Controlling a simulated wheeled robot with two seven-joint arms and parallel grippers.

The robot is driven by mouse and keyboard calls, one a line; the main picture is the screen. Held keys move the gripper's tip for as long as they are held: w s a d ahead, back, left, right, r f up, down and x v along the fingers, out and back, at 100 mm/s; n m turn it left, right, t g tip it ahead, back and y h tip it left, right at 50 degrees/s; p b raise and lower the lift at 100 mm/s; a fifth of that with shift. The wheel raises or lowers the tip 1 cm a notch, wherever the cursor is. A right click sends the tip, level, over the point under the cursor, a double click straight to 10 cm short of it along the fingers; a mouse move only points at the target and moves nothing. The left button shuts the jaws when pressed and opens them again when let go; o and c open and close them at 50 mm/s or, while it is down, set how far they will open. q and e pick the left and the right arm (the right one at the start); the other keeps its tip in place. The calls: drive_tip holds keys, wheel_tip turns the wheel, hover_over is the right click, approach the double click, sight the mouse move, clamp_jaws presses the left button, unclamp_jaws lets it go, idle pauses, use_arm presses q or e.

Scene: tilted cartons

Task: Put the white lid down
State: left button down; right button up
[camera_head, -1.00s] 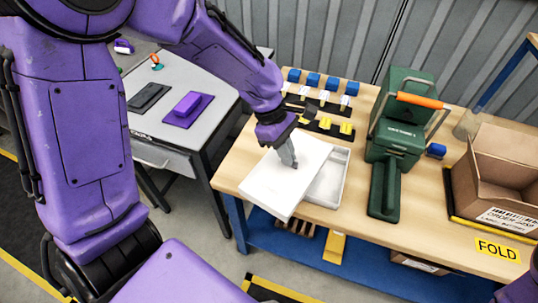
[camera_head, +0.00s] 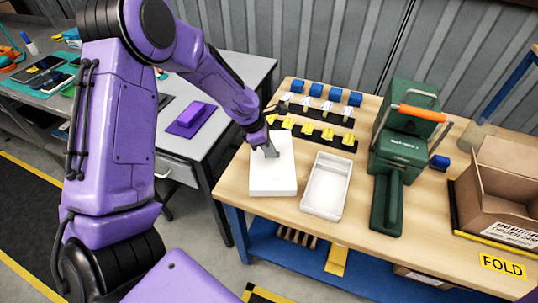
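The white lid (camera_head: 272,179) is level at the left of the wooden table, at or just above the tabletop. The open white box (camera_head: 325,187) stands to its right with a narrow gap between them. My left gripper (camera_head: 271,151) reaches down to the far part of the lid, its fingers close together and touching it. It looks shut on the lid, though the exact grip is small and partly hidden. My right gripper is out of view.
A green press (camera_head: 401,158) with an orange handle stands right of the box. Blue blocks (camera_head: 316,90) and yellow pieces (camera_head: 308,129) line the back. An open cardboard carton (camera_head: 497,190) is at the right. A grey side table (camera_head: 218,95) stands at the left.

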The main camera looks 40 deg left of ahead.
use_arm(q)
wheel_tip(320, 180, down, 3)
drive_tip(key=shift+r+p, duration=0.15)
drive_tip(key=shift+p, duration=0.15)
drive_tip(key=shift+w+a+f, duration=0.1)
drive_tip(key=shift+a+f, duration=0.05)
drive_tip(key=shift+f, duration=0.2)
drive_tip(key=c, duration=1.6)
unclamp_jaws()
drive_tip(key=shift+o, duration=1.4)
drive_tip(key=shift+f, duration=0.1)
drive_tip(key=v, duration=1.2)
drive_tip(key=shift+r, duration=0.25)
